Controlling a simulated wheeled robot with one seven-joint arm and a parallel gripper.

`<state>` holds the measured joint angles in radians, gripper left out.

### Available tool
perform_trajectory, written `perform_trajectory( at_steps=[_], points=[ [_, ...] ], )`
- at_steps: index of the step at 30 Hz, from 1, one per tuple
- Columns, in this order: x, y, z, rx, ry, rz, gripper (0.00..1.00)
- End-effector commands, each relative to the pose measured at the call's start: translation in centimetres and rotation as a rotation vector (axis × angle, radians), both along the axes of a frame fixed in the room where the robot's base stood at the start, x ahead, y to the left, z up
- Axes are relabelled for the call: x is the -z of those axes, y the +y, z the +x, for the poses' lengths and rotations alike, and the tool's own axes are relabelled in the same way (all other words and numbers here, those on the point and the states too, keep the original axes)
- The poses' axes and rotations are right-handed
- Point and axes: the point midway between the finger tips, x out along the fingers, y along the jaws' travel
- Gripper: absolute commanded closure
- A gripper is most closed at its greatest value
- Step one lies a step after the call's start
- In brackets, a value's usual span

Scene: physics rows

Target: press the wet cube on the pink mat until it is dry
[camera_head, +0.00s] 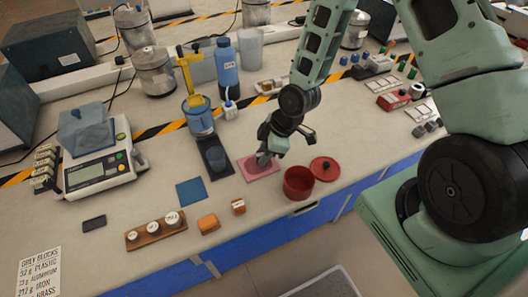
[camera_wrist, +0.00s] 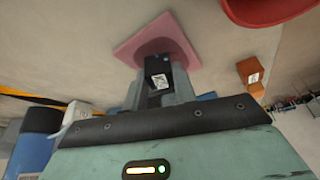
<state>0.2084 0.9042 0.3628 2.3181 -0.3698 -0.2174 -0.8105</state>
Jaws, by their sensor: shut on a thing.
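The pink mat (camera_head: 255,174) lies flat on the bench at the middle; it also shows in the wrist view (camera_wrist: 168,24). My gripper (camera_head: 264,159) is over the mat, pointing down. In the wrist view my gripper's fingers (camera_wrist: 158,84) are shut on a dark cube (camera_wrist: 155,66) with a white label. The cube is low over the mat; whether it touches the mat is hidden. The mat looks darker around the cube, and I cannot tell if that is shadow or wet.
A red pot (camera_head: 298,184) stands right of the mat, its red lid (camera_head: 325,168) beside it. A blue mat (camera_head: 191,192), an orange block (camera_head: 208,224) and a labelled block (camera_head: 238,207) lie in front.

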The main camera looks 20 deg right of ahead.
Motion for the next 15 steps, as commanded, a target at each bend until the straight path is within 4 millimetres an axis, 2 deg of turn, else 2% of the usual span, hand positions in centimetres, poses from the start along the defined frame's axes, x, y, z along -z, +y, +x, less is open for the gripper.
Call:
perform_trajectory(
  at_steps=[15],
  points=[
    [0.80,0.01,0.03,0.000,-0.001,0.000,0.93]
  ],
)
